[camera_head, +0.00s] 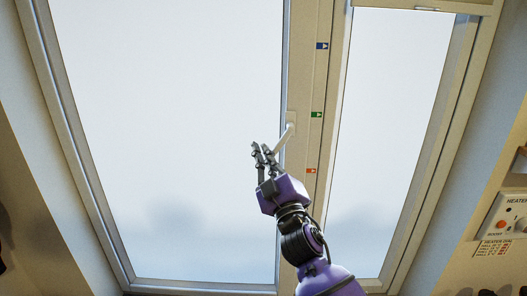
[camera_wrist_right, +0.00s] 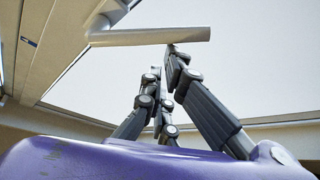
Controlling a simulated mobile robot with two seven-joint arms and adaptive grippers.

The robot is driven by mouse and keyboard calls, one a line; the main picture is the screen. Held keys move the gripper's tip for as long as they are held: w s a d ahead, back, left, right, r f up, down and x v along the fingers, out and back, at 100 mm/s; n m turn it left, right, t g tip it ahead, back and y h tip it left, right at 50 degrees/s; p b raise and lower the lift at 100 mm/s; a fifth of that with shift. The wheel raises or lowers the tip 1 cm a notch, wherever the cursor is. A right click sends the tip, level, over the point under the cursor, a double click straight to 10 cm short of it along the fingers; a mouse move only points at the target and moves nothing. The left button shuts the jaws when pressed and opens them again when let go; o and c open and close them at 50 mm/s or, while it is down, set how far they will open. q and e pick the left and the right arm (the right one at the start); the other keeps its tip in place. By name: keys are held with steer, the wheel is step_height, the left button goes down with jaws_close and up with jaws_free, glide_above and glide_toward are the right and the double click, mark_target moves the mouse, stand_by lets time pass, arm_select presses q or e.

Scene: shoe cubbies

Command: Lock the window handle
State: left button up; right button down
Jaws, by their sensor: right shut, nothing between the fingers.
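The window handle (camera_head: 287,131) is a pale lever on the middle post of the window frame. In the head view it slants down and left from its mount, just beside my right gripper's fingertips. In the wrist view the handle (camera_wrist_right: 150,37) runs across the top of the picture. My right gripper (camera_head: 264,147) is shut and empty. Its fingertips (camera_wrist_right: 165,57) are just below the handle's free end in the wrist view; I cannot tell whether they touch it. My left gripper is not in view.
Blue (camera_head: 322,46), green (camera_head: 316,114) and orange (camera_head: 311,171) arrow stickers line the post. Large panes (camera_head: 180,120) lie on both sides of it. A heater panel (camera_head: 508,215) is on the right wall.

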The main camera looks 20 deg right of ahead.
mark_target(274, 152)
steer(key=d+f, duration=0.2)
steer(key=d, duration=0.1)
steer(key=shift+s+d+f, duration=0.1)
steer(key=shift+s+f, duration=0.2)
steer(key=shift+s, duration=0.05)
steer(key=shift+d, duration=0.1)
stand_by(0.5)
